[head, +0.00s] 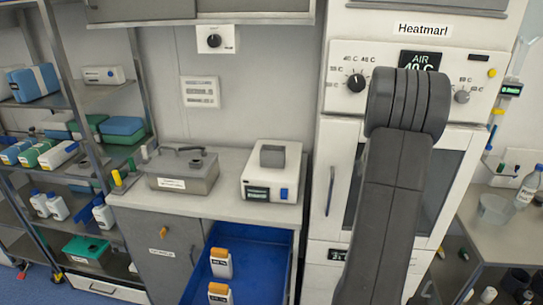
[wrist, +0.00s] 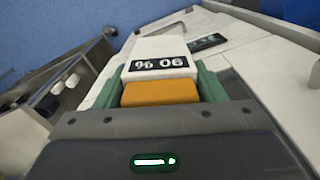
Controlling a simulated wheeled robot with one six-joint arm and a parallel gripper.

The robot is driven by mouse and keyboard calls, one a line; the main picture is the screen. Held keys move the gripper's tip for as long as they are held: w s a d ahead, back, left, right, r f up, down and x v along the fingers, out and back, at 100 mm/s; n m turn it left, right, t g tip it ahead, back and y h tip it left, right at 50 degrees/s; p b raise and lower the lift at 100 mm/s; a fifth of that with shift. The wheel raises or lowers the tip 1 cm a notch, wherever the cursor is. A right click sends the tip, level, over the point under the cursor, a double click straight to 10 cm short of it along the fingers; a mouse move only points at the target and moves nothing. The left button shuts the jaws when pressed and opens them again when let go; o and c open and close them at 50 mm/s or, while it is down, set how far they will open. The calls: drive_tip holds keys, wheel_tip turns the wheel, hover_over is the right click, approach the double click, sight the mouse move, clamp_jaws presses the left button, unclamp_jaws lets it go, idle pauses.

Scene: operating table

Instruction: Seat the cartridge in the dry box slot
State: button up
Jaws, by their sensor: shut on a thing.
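In the wrist view my gripper (wrist: 160,84) is shut on a white cartridge (wrist: 160,50) with an orange end; its green fingers are on either side of the orange part. A dark label with pale characters faces the camera. The far end of the cartridge points away, over white surfaces. In the head view the gripper and held cartridge are not visible; my arm stands in front of the tall white cabinet. Two similar orange-capped cartridges, one farther back (head: 221,264) and one nearer (head: 219,293), stand in the blue drawer (head: 262,268). I cannot identify the dry box slot.
A white device (head: 270,174) with a grey block on top and a grey lidded metal box (head: 182,170) stand on the counter. The tall white cabinet (head: 338,150) is at right. Shelves (head: 85,165) with boxes and bottles are at left. The blue drawer is pulled out.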

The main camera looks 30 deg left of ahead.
drive_tip(key=s+a+r+n, duration=0.1)
drive_tip(key=s+a+r, duration=0.4)
drive_tip(key=a+r, duration=0.3)
drive_tip(key=s+a+r+n, duration=0.1)
drive_tip(key=s+a+r, duration=0.5)
drive_tip(key=a+r, duration=0.3)
drive_tip(key=s+a+r+n, duration=0.1)
drive_tip(key=s+a+r, duration=0.5)
drive_tip(key=a, duration=0.9)
wheel_tip(320, 180, up, 3)
drive_tip(key=shift+a+f+n+p, duration=0.1)
drive_tip(key=shift+a+n+p, duration=0.05)
drive_tip(key=shift+n+p, duration=0.15)
